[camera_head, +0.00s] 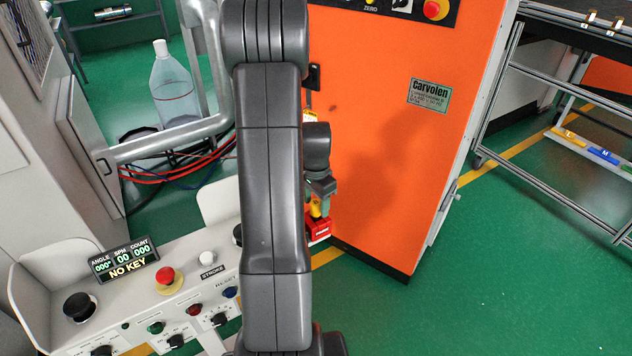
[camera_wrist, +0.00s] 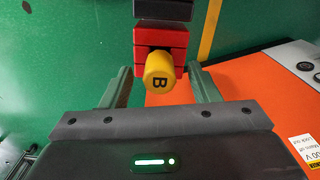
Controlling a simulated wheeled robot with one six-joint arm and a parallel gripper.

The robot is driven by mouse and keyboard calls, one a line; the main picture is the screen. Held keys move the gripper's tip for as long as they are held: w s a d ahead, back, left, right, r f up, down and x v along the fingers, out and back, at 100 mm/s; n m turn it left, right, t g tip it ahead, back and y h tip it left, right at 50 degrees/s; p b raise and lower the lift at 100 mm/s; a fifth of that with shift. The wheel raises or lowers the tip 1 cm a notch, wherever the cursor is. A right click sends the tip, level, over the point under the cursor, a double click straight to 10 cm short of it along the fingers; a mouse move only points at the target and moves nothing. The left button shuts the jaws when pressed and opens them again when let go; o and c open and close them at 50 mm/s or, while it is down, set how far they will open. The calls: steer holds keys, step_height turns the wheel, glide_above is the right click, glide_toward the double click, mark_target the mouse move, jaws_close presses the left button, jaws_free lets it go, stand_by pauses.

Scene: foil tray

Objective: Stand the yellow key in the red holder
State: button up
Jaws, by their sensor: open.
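The yellow key (camera_wrist: 159,72) shows its round end, marked B, toward the wrist camera. It stands at the red holder (camera_wrist: 161,40), and its lower part is hidden, so how deep it sits cannot be told. In the head view the key (camera_head: 315,209) is a small yellow patch just above the red holder (camera_head: 318,231), partly hidden by my arm. My gripper (camera_wrist: 158,75) is open, with one green finger on each side of the key and a visible gap to each. In the head view my gripper (camera_head: 322,189) is just above the key.
A white control panel (camera_head: 185,292) with buttons and a display (camera_head: 125,262) reading NO KEY is at lower left. A large orange cabinet (camera_head: 400,130) stands close to the right of the holder. A clear bottle (camera_head: 172,90) is at back left. Green floor is free at right.

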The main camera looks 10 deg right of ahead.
step_height(320, 180, up, 12)
steer(key=shift+b, duration=0.35)
step_height(320, 180, down, 14)
steer(key=shift+s+p, duration=0.1)
steer(key=shift+p, duration=0.4)
steer(key=shift+r+p, duration=0.5)
steer(key=shift+r, duration=0.55)
